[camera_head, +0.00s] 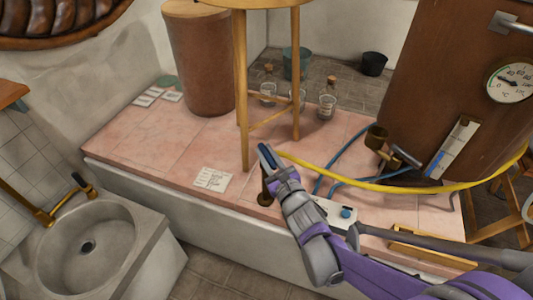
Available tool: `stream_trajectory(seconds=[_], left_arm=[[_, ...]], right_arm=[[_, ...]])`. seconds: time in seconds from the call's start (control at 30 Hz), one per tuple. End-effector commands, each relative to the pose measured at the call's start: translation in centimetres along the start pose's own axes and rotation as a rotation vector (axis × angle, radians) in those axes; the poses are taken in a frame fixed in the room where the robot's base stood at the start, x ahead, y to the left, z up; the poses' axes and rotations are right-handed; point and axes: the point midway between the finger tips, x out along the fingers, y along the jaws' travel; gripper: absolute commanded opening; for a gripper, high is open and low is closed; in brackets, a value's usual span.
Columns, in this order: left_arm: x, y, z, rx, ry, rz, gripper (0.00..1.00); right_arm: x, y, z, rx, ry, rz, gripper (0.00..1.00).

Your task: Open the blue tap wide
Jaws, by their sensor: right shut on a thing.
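The blue tap (267,156) shows as a small blue handle at the near edge of the pink tiled counter, in the middle of the head view. A dark brown stub (265,198) stands just below it. My right gripper (276,172), on the purple and grey arm from the lower right, is at the blue handle and shut on it. The gripper hides much of the tap, so how far it is turned cannot be told. My left gripper is not in view.
A yellow hose (400,187) and blue hoses (345,150) run behind the gripper. A wooden stool (241,100) and glass bottles (327,100) stand beyond. A stone sink (88,250) is at left. A white box (340,213) lies under my arm.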

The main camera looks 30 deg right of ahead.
Motion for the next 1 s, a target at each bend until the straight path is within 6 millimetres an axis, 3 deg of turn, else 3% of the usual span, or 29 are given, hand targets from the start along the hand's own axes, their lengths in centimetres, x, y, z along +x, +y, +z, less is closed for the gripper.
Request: stream_trajectory(seconds=[0.43, 0.47, 0.6, 1.0], left_arm=[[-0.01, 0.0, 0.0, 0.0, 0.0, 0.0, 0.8], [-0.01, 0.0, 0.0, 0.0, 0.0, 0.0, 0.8], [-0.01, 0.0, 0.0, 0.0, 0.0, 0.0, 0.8], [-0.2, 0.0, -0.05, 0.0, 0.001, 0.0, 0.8]], right_arm=[[0.01, 0.01, 0.02, 0.0, 0.0, -0.003, 0.0], [0.01, 0.01, 0.02, 0.0, 0.0, -0.003, 0.29], [0.02, 0.0, 0.02, 0.0, 0.0, -0.003, 0.53], [-0.85, -0.03, 0.09, -0.001, 0.0, -0.003, 0.53]])
